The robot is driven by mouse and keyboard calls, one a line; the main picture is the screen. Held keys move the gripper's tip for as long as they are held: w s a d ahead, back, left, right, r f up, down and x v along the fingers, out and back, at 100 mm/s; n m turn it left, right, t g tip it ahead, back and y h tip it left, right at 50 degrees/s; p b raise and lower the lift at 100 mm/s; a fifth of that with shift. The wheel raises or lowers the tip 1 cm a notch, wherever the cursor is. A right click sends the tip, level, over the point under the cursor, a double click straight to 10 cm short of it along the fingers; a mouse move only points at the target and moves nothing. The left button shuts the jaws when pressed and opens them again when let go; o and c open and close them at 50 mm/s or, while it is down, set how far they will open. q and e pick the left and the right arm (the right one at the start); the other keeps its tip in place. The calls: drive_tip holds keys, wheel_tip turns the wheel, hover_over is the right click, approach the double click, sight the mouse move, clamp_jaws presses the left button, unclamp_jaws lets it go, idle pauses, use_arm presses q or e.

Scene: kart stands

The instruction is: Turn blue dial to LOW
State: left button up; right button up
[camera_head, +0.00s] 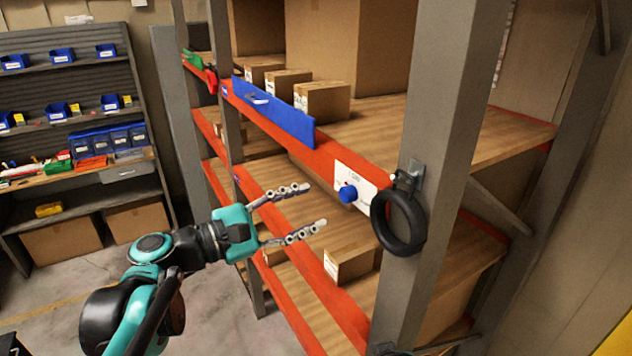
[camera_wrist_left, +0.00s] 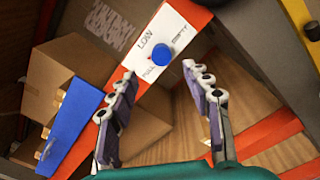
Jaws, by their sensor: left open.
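The blue dial (camera_head: 348,194) sits on a white label plate (camera_head: 357,181) fixed to the orange shelf beam. In the left wrist view the dial (camera_wrist_left: 162,55) is a round knob with the words LOW, FULL and EMPTY printed around it. Which way the dial points cannot be told. My left gripper (camera_head: 315,207) is open and empty, just left of the dial and apart from it in the head view. In the left wrist view its fingers (camera_wrist_left: 170,82) are spread, with the dial beyond and between the tips. My right gripper is not in view.
A black ring (camera_head: 398,221) hangs on the grey post right of the dial. A blue panel with a handle (camera_head: 273,110) is on the same beam to the left. Cardboard boxes (camera_head: 352,262) stand on the shelves. A bin rack (camera_head: 70,110) stands at the far left.

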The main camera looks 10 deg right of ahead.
sight(343, 196)
use_arm(q)
drive_tip(key=p+x, duration=0.1)
drive_tip(key=x, duration=0.6)
drive_tip(key=shift+s+d, duration=0.1)
drive_tip(key=shift+d, duration=0.2)
drive_tip(key=shift+c, duration=0.2)
clamp_jaws()
